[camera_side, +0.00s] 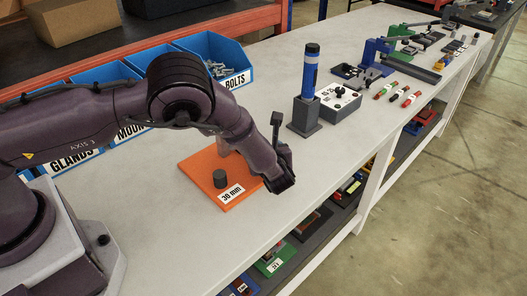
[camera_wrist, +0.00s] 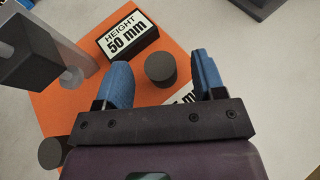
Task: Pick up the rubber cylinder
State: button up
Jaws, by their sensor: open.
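Two dark cylinders show in the wrist view. One dark cylinder (camera_wrist: 160,68) stands in the gap between and beyond my blue fingertips, apart from both. A second dark cylinder (camera_wrist: 52,152) is at the lower left, partly cut off by my gripper body. Which one is rubber I cannot tell. In the side view one dark cylinder (camera_side: 220,178) stands on the orange board (camera_side: 196,170), left of my gripper (camera_side: 280,182); the other is hidden there. My gripper is open and empty above the board's right side; its fingers hardly show in the side view.
A black block labelled 50 mm (camera_wrist: 128,36) and a grey upright stand (camera_wrist: 40,52) are on the board near the fingers. A grey holder with a blue tube (camera_side: 310,80) and a white-topped box (camera_side: 338,100) stand farther back. Blue bins (camera_side: 215,58) line the left edge.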

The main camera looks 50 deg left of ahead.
jog(key=shift+c, duration=0.4)
jog(key=c, duration=0.9)
jog(key=shift+r, duration=0.1)
jog(key=shift+c, duration=0.2)
